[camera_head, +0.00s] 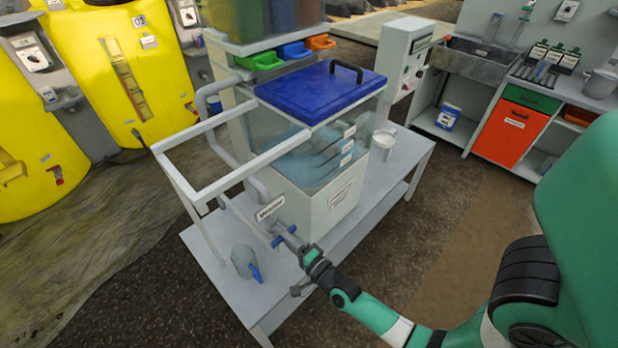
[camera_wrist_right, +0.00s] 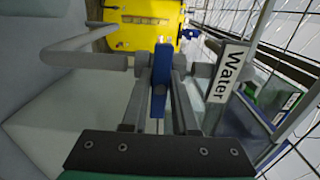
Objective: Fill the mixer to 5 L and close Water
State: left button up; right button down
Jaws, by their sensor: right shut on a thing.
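The mixer (camera_head: 312,160) is a clear tank with a blue lid (camera_head: 320,88) and bluish liquid inside. Several small level labels (camera_head: 347,146) sit on its right face; they are too small to read, and I cannot tell the exact level. The Water label (camera_head: 270,207) hangs by the pipe at the tank's lower front, and it reads clearly in the wrist view (camera_wrist_right: 227,72). My right gripper (camera_head: 287,238) is at the blue Water valve handle (camera_head: 277,241). In the wrist view, its fingers are shut on the handle (camera_wrist_right: 160,85), which lies across the grey pipe (camera_wrist_right: 85,60). My left gripper is out of view.
A white rail frame (camera_head: 225,180) stands left of the mixer. A grey jug-like object (camera_head: 246,262) with a blue tip is on the bench's lower left. A white cup (camera_head: 384,140) stands right of the tank. Yellow tanks (camera_head: 125,65) are at the left.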

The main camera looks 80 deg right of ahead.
dwell(0.4)
jog(key=shift+r+n+p, duration=0.15)
jog(key=shift+n+p, duration=0.2)
jog(key=shift+n, duration=0.45)
jog(key=n+p, duration=0.3)
jog(key=n, duration=0.5)
jog(key=shift+r, duration=0.1)
jog(key=n+p, duration=0.1)
jog(key=n, duration=0.2)
jog(key=shift+n, duration=0.4)
jog(key=shift+f+n, duration=0.25)
jog(key=shift+n, duration=0.35)
dwell(2.0)
